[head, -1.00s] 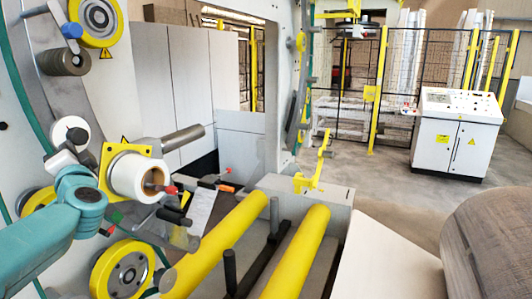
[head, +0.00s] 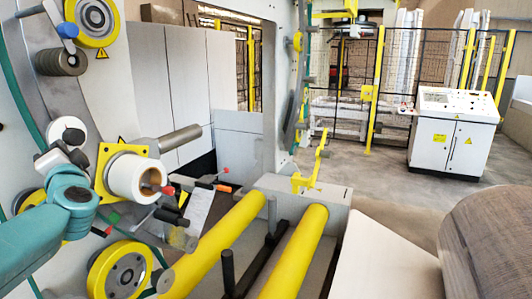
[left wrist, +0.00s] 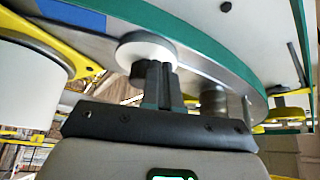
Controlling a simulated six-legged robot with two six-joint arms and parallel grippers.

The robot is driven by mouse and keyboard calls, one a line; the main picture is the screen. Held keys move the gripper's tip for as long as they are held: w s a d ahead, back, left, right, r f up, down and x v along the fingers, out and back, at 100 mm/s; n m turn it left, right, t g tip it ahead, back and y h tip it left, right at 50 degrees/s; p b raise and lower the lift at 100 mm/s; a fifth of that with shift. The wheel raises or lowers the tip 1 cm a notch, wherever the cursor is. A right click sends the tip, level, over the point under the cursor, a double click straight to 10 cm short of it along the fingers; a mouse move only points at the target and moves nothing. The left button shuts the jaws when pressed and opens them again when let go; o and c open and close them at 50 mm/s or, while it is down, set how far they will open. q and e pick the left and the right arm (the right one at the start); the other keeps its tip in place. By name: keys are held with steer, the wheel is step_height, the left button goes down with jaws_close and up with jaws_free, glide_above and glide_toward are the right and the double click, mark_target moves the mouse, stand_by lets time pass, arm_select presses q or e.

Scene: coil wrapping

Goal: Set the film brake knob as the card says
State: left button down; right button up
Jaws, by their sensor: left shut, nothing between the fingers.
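My left gripper (head: 62,158) reaches up and away from its teal wrist, just below a white disc (head: 67,130) on the machine's grey arm. In the left wrist view the shut, empty fingers (left wrist: 160,70) are in front of the white disc (left wrist: 146,48), which has a dark hub (left wrist: 140,72). I cannot tell whether they touch, or whether this disc is the brake knob. My right gripper is out of view.
Yellow rollers (head: 222,240) run below and right of the film roll. A grey bar (head: 180,141) juts out above it. A yellow wheel (head: 118,272) is below my wrist. A white control cabinet (head: 450,135) stands far right; a large brown coil (head: 492,245) is nearer.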

arm_select(q)
steer(key=d, duration=0.1)
steer(key=s+d, duration=0.1)
steer(key=d, duration=0.1)
steer(key=s+d, duration=0.1)
steer(key=d, duration=0.1)
steer(key=shift+s+d, duration=0.2)
